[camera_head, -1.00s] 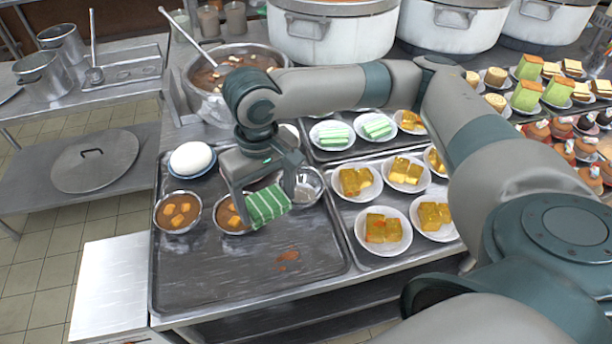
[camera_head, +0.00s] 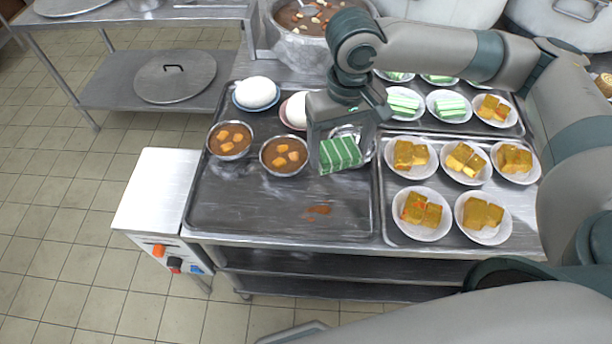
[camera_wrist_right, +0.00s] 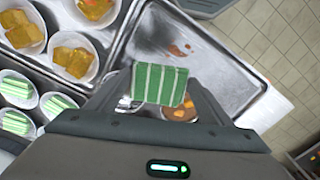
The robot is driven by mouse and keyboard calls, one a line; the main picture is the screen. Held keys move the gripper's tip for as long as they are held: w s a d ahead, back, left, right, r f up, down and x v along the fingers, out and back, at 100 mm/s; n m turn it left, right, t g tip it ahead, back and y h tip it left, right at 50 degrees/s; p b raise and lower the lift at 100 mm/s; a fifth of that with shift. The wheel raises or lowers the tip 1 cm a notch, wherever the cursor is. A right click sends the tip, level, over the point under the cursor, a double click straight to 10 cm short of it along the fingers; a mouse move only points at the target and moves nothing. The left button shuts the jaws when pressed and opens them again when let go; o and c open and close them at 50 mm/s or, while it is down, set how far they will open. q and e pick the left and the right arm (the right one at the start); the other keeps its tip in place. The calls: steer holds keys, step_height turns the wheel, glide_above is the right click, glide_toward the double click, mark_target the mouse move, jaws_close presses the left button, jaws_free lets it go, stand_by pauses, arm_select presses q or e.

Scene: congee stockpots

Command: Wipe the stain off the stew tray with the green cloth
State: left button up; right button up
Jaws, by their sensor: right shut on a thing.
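The green cloth (camera_head: 340,155) has white stripes and is held in my right gripper (camera_head: 341,160), which is shut on it above the stew tray. In the right wrist view the cloth (camera_wrist_right: 160,85) hangs between the fingers. The stew tray (camera_head: 240,207) is a dark metal tray on the counter. An orange-brown stain (camera_head: 318,210) lies on its front right part, below the cloth in the head view and apart from it. It also shows in the right wrist view (camera_wrist_right: 178,50). My left gripper is not in view.
Two stew bowls (camera_head: 230,139) (camera_head: 285,154) and white domed items on plates (camera_head: 256,92) stand at the tray's back. A metal bowl is partly hidden behind the gripper. A tray of yellow-cake plates (camera_head: 422,213) adjoins on the right.

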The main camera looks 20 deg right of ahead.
steer(key=shift+w+a+n+p, duration=0.1)
steer(key=shift+a+n+p, duration=0.1)
steer(key=shift+n+p, duration=0.35)
steer(key=shift+w+a+n+p, duration=0.15)
steer(key=shift+n+p, duration=0.15)
steer(key=shift+n, duration=0.35)
steer(key=a+n+p, duration=0.1)
steer(key=n+p, duration=0.1)
steer(key=n, duration=0.2)
steer(key=a+f+n+p, duration=0.1)
steer(key=n+p, duration=0.2)
steer(key=n, duration=0.1)
steer(key=w+a+f+n+p, duration=0.1)
steer(key=n+p, duration=0.1)
steer(key=n, duration=0.2)
steer(key=shift+a+f+n, duration=0.1)
steer(key=shift+n, duration=0.3)
steer(key=a+f+n+p, duration=0.1)
steer(key=n+p, duration=0.2)
steer(key=n, duration=0.2)
steer(key=s+a+f+n+p, duration=0.1)
steer(key=f+n+p, duration=0.1)
steer(key=n, duration=0.4)
steer(key=s+a+f+n+p, duration=0.1)
steer(key=n+p, duration=0.2)
steer(key=n, duration=0.2)
steer(key=shift+s+a+f+n+p, duration=0.1)
steer(key=shift+a+f+n+p, duration=0.1)
steer(key=shift+n+p, duration=0.15)
